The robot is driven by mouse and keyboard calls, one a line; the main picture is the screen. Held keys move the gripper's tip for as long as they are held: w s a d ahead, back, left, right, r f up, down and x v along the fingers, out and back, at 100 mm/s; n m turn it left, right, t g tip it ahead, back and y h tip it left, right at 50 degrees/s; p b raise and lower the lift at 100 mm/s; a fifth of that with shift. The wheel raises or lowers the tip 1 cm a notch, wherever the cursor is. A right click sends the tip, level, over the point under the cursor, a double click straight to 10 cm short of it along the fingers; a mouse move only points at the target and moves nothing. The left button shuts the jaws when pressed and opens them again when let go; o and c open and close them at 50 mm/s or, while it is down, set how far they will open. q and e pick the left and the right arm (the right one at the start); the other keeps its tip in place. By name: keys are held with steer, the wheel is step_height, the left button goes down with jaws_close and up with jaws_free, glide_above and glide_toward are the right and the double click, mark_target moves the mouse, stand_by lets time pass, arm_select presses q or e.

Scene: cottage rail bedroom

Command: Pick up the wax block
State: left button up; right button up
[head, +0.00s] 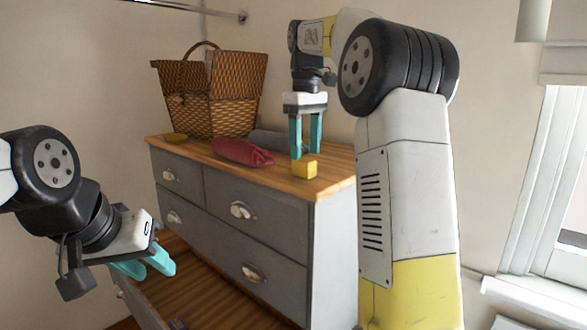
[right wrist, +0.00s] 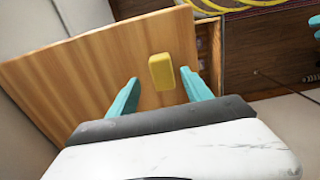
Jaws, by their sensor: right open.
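The wax block (head: 305,169) is a small yellow block on the wooden top of the grey dresser (head: 262,225), near its front right edge. My right gripper (head: 305,152) points down just above and behind it, open and empty. In the right wrist view the wax block (right wrist: 161,70) shows beyond the fingertips, between the two teal fingers in the picture; I see no contact. My left gripper (head: 156,274) is at the lower left, in front of the dresser, with its fingers apart and nothing between them.
A wicker basket (head: 222,113) with its lid up stands at the dresser's back left. A lower drawer (head: 205,295) is pulled out.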

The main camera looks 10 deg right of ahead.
mark_target(304, 159)
steer(key=f, duration=0.4)
steer(key=shift+s+a+f, duration=0.1)
steer(key=shift+a+f, duration=0.1)
steer(key=shift+f, duration=0.15)
jaws_close()
